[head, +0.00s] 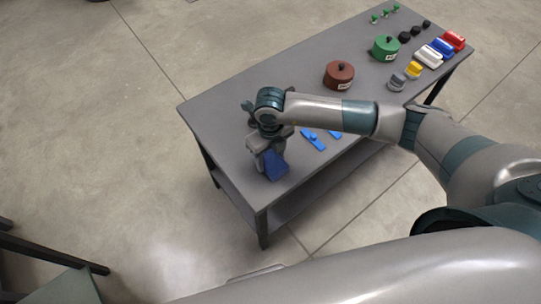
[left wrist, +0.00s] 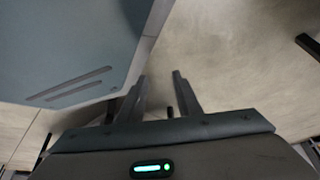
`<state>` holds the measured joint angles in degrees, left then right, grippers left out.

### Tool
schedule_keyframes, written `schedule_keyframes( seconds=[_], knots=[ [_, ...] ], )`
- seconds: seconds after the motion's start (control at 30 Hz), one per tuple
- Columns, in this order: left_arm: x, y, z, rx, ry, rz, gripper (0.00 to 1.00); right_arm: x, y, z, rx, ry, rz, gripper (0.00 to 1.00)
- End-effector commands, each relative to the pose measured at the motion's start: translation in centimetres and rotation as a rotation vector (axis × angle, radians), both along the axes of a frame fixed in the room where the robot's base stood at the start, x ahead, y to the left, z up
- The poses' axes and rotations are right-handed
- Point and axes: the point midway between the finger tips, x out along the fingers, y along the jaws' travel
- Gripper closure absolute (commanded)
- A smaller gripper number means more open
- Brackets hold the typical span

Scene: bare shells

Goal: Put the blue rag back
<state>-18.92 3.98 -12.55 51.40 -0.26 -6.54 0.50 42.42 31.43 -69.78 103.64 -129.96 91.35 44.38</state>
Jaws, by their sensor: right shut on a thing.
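The blue rag (head: 273,166) is dark blue and is at the near left part of the grey table (head: 215,115). My right gripper (head: 268,150) points down and is shut on the rag. The rag shows below the fingers; I cannot tell whether it touches the tabletop. My left gripper (left wrist: 160,97) shows in the left wrist view with its two fingers apart and nothing between them. It does not show in the head view.
Blue pieces (head: 313,138) lie beside my right arm. A brown pot (head: 339,75) and a green pot (head: 385,48) stand farther back. Coloured blocks (head: 442,47), black knobs and green knobs are at the far end. The left tabletop is clear.

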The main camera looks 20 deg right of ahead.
Motion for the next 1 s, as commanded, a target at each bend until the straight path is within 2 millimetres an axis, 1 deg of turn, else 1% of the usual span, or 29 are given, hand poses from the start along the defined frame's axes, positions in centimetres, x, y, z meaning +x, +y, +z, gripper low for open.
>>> schedule_keyframes(
  seconds=[0.27,0.53,0.57,0.6,0.63,1.0],
  knots=[
    [0.7,-0.1,0.1,-0.002,-0.012,0.001,0.69,0.0,0.0,-0.1,0.0,0.0,0.0,0.73],
    [1.5,-0.7,0.4,-0.011,-0.03,0.001,0.69,0.0,0.0,-0.3,0.0,0.0,-0.001,0.73],
    [1.6,-0.7,0.4,-0.011,-0.032,0.001,0.69,0.0,0.0,-0.3,0.0,0.0,-0.001,0.47],
    [1.7,-0.8,0.5,-0.012,-0.034,0.0,0.69,0.0,0.0,-0.2,0.0,0.0,-0.001,0.37],
    [1.7,-0.8,0.5,-0.012,-0.034,0.0,0.69,0.0,0.0,-0.2,-0.001,0.0,-0.001,0.3],
    [1.6,-0.9,0.6,-0.013,-0.034,0.0,0.69,0.0,0.0,-0.2,-0.001,0.0,-0.001,0.3]
  ],
)
